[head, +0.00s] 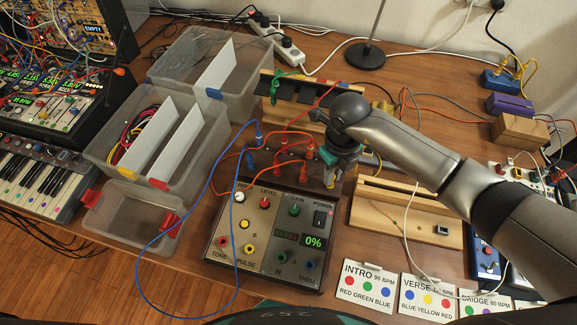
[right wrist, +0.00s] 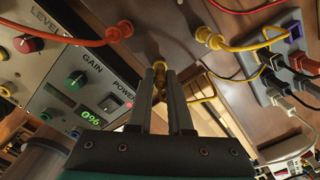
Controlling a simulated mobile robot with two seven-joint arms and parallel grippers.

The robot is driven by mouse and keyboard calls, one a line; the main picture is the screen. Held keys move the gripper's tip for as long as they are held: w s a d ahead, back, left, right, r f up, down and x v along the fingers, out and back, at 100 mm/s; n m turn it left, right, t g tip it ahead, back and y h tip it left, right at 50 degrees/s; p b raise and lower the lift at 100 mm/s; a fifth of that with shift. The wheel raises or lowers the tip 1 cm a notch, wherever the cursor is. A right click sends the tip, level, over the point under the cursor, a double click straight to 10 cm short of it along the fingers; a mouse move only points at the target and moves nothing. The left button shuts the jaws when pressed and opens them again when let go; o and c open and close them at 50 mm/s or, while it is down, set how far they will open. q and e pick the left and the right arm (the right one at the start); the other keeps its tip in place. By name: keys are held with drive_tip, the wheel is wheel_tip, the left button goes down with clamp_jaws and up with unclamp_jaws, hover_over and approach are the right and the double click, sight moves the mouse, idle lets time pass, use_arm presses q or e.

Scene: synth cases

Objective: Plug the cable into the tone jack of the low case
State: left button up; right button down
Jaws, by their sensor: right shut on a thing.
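The low case (head: 265,270) stands in the middle of the table in the head view, with knobs, a POWER switch and a green 0% display. Its red TONE jack (head: 222,241) is at the front left, empty, beside the yellow PULSE jack (head: 247,249). My right gripper (head: 331,176) is over the brown panel behind the case, to the right. In the right wrist view its fingers (right wrist: 162,85) are shut on a yellow plug (right wrist: 158,72). I cannot tell whether this plug sits in the panel. My left gripper is not in view.
Orange cables (head: 283,142) and a blue cable (head: 152,245) run from the brown panel. Clear bins (head: 125,195) stand to the left. A wooden rack (head: 400,215) and song cards (head: 368,284) lie to the right. Another yellow plug (right wrist: 205,36) is near the gripper.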

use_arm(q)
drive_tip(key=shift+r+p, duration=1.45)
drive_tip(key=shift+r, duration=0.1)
use_arm(e)
drive_tip(key=shift+r, duration=1.75)
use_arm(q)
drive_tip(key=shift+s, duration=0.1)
